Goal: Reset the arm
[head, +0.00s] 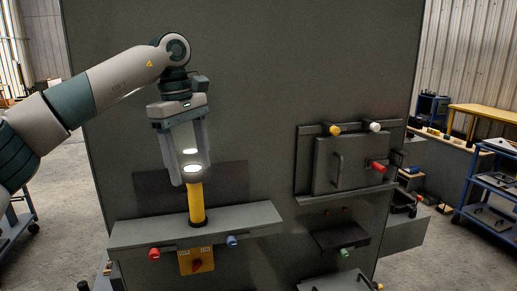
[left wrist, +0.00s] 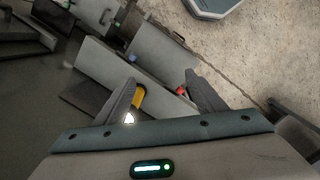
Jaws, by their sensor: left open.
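My left arm comes in from the left in the head view. My left gripper (head: 186,176) points down in front of the dark panel, its two fingers apart. Just below the fingertips a yellow post (head: 196,204) stands upright on a grey shelf (head: 125,235), with a bright white spot above it between the fingers. I cannot tell whether the fingers touch the post. In the left wrist view the fingers (left wrist: 165,92) are spread, and part of the yellow post (left wrist: 139,97) shows beside the left one. My right gripper is in neither view.
The shelf front carries a red knob (head: 154,254), a blue knob (head: 232,241) and a yellow switch plate (head: 190,262). To the right, a grey hatch (head: 335,165) has yellow, white and red knobs. A blue cart (head: 490,185) stands at far right. Floor shows on both sides.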

